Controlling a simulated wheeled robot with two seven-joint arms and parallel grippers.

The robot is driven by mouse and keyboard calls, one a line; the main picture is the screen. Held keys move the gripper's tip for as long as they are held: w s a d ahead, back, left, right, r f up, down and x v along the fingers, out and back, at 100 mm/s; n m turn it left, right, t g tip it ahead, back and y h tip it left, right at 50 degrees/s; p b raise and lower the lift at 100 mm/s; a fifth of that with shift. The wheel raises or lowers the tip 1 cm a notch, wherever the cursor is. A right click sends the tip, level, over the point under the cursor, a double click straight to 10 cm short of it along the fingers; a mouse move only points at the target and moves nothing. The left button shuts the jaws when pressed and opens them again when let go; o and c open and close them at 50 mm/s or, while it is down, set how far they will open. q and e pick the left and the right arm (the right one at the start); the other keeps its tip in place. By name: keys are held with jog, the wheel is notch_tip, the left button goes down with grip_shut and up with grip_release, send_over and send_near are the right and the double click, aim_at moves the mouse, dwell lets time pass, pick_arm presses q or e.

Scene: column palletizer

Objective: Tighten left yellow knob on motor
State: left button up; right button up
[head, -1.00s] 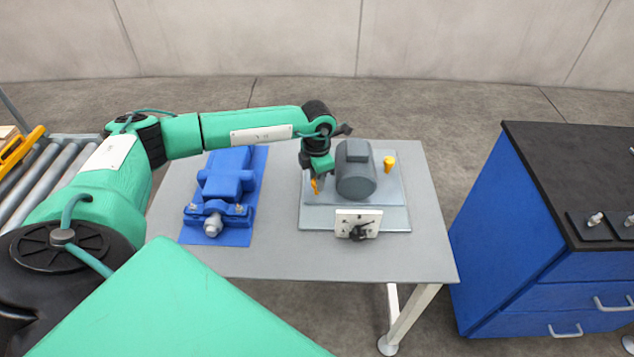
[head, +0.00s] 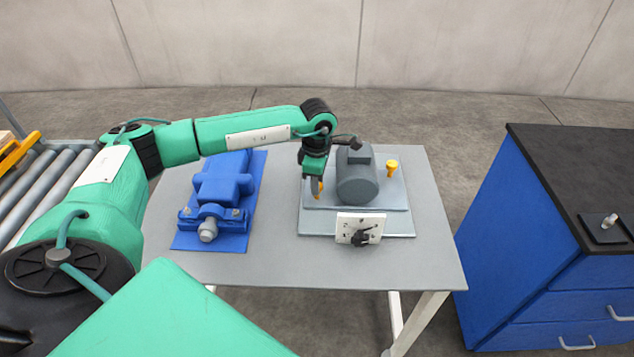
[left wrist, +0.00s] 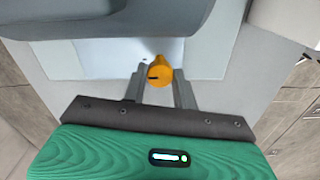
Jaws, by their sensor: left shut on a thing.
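The grey motor (head: 356,182) sits on a light metal base plate (head: 390,222) on the table. My left gripper (head: 316,190) points down at the motor's left side, shut on the left yellow knob (head: 321,187). In the left wrist view the yellow knob (left wrist: 159,75), with a dark mark on its face, sits between the two fingers (left wrist: 158,88). The grippers' fingers partly hide the knob in the head view. The right yellow knob (head: 391,167) stands free on the motor's right side. My right gripper is not in view.
A white panel with a black dial (head: 360,228) is in front of the motor. A blue machine (head: 222,185) stands left on the grey table (head: 280,260). A blue cabinet (head: 520,240) is at right; rollers (head: 45,180) are at far left.

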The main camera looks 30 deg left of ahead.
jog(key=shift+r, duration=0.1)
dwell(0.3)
pick_arm(q)
jog(key=o, duration=1)
jog(key=shift+c, duration=0.2)
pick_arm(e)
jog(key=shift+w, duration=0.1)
pick_arm(q)
notch_tip(320, 180, up, 14)
jog(key=b, duration=0.1)
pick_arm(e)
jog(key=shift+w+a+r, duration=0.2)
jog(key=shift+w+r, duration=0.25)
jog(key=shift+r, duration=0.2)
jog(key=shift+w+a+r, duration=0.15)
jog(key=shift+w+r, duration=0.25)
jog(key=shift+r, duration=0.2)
pick_arm(q)
jog(key=shift+f, duration=0.1)
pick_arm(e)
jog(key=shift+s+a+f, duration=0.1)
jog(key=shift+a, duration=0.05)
